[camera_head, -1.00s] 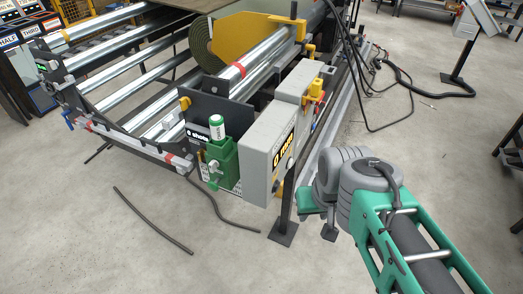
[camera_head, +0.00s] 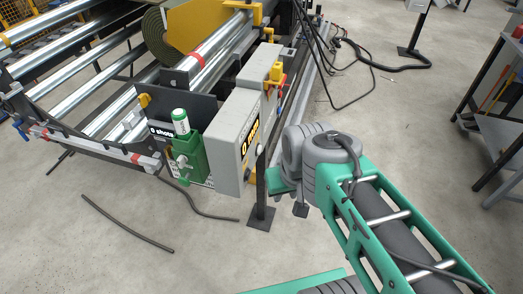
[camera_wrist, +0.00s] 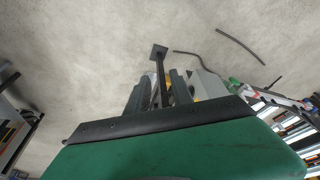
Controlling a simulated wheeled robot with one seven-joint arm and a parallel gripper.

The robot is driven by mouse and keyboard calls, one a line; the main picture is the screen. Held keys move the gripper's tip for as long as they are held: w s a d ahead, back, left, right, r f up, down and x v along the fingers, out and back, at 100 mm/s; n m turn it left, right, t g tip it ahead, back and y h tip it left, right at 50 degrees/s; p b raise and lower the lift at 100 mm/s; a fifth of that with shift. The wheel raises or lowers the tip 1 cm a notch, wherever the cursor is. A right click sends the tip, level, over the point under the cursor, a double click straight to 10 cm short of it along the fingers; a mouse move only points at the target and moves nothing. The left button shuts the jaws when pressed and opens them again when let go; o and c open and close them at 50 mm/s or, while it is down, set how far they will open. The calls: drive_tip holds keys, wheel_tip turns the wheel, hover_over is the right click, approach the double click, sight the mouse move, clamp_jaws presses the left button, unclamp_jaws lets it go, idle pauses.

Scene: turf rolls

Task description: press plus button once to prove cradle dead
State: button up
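The machine cradle (camera_head: 85,85) has long steel rollers and stands at the left in the head view. A grey control box (camera_head: 228,140) with a black-and-yellow display (camera_head: 250,137) is on its near end. I cannot make out a plus button. My gripper (camera_head: 283,185) is just right of the box, near its black post (camera_head: 261,190), and its fingertips are hard to see there. In the wrist view my two grey-green fingers (camera_wrist: 158,92) stand apart with a gap between them. The post shows beyond the gap, and part of the box (camera_wrist: 209,87) is behind the right finger.
Loose dark hoses (camera_head: 125,226) lie on the floor. Black cables (camera_head: 325,60) hang behind the box. A grey workbench (camera_head: 500,130) stands at the right.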

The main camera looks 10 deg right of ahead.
clamp_jaws()
idle(1.4)
